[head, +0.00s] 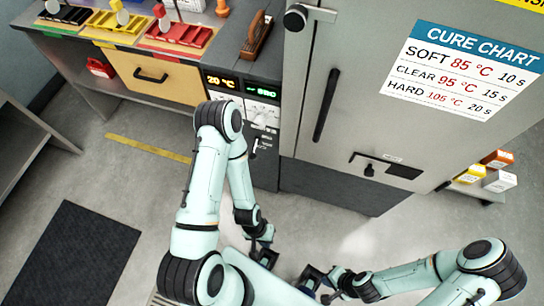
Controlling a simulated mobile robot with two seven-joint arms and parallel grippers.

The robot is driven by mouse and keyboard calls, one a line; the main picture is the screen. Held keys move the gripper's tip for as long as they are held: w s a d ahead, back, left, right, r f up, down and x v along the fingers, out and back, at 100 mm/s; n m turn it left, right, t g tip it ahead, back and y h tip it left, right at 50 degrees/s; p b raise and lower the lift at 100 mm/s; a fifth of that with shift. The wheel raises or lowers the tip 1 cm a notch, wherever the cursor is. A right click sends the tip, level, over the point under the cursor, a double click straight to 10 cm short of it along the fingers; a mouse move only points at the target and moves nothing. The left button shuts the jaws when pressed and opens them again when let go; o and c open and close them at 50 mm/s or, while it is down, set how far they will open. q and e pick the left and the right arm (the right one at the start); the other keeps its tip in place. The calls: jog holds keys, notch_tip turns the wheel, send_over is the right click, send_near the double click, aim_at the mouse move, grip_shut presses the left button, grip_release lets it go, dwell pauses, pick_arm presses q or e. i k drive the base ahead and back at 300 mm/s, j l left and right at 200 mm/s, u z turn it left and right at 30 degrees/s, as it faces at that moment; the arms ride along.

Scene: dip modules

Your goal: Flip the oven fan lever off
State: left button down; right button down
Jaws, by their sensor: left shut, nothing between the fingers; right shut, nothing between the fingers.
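The grey oven (345,85) stands at the upper middle and right. A small black lever (370,170) sits at a dark slot low on its front, beside a small label too small to read. A control panel (262,115) left of the oven door also bears small knobs and a light lever-like part (255,147); I cannot read which is the fan lever. My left gripper (262,240) is shut and empty at lower middle, apart from the oven. My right gripper (315,280) is shut and empty near the bottom edge, also apart from it.
A long black door handle (326,105) stands out from the oven. A bench with coloured trays (175,38) and a drawer (155,78) is at upper left. Small boxes (498,180) sit on a low shelf at right. A dark mat (75,255) lies on open floor.

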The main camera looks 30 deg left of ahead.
aim_at(253, 155)
jog(key=j+z, duration=0.1)
jog(key=j, duration=1.15)
